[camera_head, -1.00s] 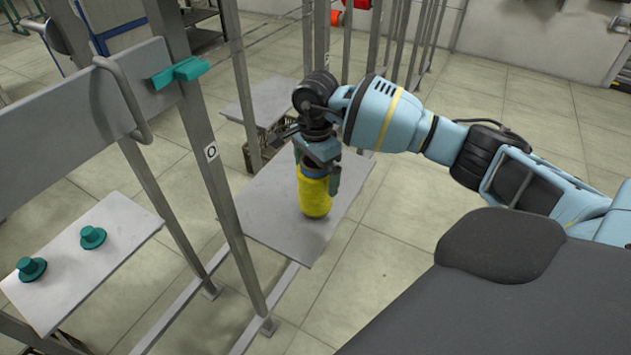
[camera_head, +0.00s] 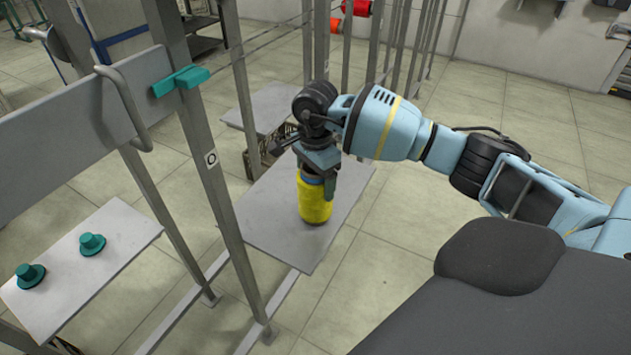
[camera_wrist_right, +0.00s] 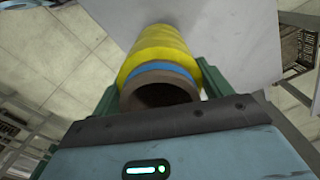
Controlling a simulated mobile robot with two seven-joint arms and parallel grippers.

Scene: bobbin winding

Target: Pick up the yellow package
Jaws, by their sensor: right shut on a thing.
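The yellow package (camera_head: 314,203) is a yellow cylinder, upright at the grey shelf plate (camera_head: 262,228) in the middle of the head view. My right gripper (camera_head: 316,180) comes down on it from above and is shut around its upper part. In the right wrist view the package (camera_wrist_right: 160,48) shows a blue band and a brown hollow core, with a green finger of my right gripper (camera_wrist_right: 158,92) on each side. I cannot tell whether the package's base touches the plate. My left gripper is not in view.
A metal upright (camera_head: 214,180) stands close left of the plate. Two green pegs (camera_head: 92,244) sit on a lower-left shelf (camera_head: 60,295). Red and orange spools (camera_head: 356,7) hang behind. Open floor (camera_head: 420,220) lies right of the plate.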

